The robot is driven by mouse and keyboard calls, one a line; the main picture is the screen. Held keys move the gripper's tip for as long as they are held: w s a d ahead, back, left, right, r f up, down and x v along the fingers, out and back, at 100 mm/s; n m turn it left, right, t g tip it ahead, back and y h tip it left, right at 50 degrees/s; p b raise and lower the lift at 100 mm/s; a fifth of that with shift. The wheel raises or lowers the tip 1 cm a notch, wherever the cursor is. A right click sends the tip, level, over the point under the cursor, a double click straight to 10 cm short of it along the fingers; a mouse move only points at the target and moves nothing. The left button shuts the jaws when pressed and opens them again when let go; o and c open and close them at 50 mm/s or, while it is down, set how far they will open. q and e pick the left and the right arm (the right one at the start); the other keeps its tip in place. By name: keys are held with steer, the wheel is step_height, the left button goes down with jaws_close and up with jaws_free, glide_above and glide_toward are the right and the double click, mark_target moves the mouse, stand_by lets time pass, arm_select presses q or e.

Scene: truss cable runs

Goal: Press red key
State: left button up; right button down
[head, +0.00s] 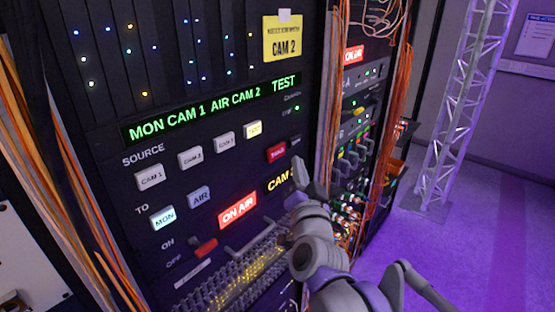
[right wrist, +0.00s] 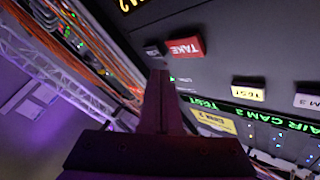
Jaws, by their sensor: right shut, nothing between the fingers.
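The red key (head: 277,152) sits on the dark rack panel, right of the source keys and below the green display. In the right wrist view the red key (right wrist: 185,48), lettered TAKE, shows upside down above the fingertips. A small dark key (right wrist: 152,51) is beside it. My right gripper (head: 297,165) is shut and empty, close to the panel just right of and below the red key. In the right wrist view its shut fingers (right wrist: 160,80) point at the panel near both keys, apart from the red key in the picture. My left gripper is not in view.
White source keys (head: 191,158) and a lit yellowish key (head: 252,130) line the panel. A red-handled switch (head: 205,247) and a metal bar handle (head: 250,238) are lower down. Orange cables (head: 393,95) hang at right. A truss (head: 462,110) stands on open purple floor.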

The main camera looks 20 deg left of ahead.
mark_target(282, 150)
steer(key=shift+w+a, duration=0.3)
steer(key=shift+a, duration=0.35)
steer(key=shift+w+a, duration=0.25)
steer(key=shift+a, duration=0.4)
stand_by(1.1)
steer(key=shift+w+a, duration=0.2)
steer(key=shift+a, duration=0.2)
steer(key=shift+w+a, duration=0.15)
steer(key=shift+a, duration=0.3)
stand_by(0.6)
stand_by(0.3)
steer(key=shift+s+d, duration=0.3)
steer(key=shift+d, duration=0.55)
